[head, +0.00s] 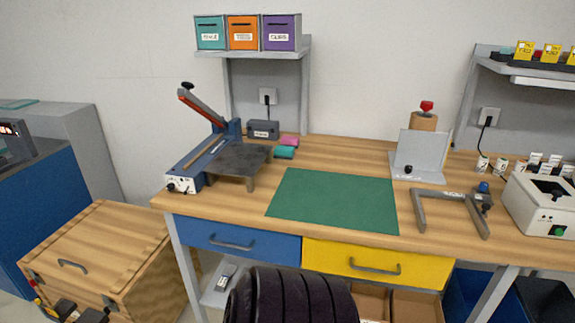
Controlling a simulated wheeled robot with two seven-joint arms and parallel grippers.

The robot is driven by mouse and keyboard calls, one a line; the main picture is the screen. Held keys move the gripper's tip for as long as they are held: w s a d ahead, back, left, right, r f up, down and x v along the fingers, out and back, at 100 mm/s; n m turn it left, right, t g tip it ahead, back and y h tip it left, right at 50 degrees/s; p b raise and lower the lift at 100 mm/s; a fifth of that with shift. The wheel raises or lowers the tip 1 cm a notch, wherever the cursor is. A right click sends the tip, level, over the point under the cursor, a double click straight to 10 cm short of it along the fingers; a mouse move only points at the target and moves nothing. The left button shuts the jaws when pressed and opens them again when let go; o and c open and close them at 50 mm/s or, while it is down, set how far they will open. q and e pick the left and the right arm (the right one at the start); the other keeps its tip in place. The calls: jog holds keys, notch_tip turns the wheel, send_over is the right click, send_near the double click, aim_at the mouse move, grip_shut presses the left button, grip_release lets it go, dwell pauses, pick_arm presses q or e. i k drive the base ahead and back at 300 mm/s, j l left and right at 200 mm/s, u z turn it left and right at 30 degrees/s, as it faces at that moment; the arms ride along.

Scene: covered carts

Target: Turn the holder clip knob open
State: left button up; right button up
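A light grey holder with an upright plate (424,150) stands at the back right of the wooden bench. A small black knob (408,169) sits low on its front left; I take this for the clip knob. Its turn position is too small to tell, and nothing touches it. Dark blocks at the bottom left, in front of the wooden crate, look like my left gripper (79,312). It is cut off by the frame edge, far from the holder, and its opening is unclear. My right gripper is not in view.
A red-topped wooden object (425,119) stands behind the holder. A grey angled frame (453,194) lies in front of it, with a white box (541,204) to the right. The green mat (335,199) is bare. A black ribbed shape, unidentified, is at bottom centre.

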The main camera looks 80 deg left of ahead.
aim_at(37, 301)
jog(key=u, duration=4.6)
jog(key=i+j+z, duration=0.15)
jog(key=i+j, duration=0.6)
jog(key=i+j+z, duration=0.2)
jog(key=i+j, duration=0.5)
jog(key=j, duration=0.15)
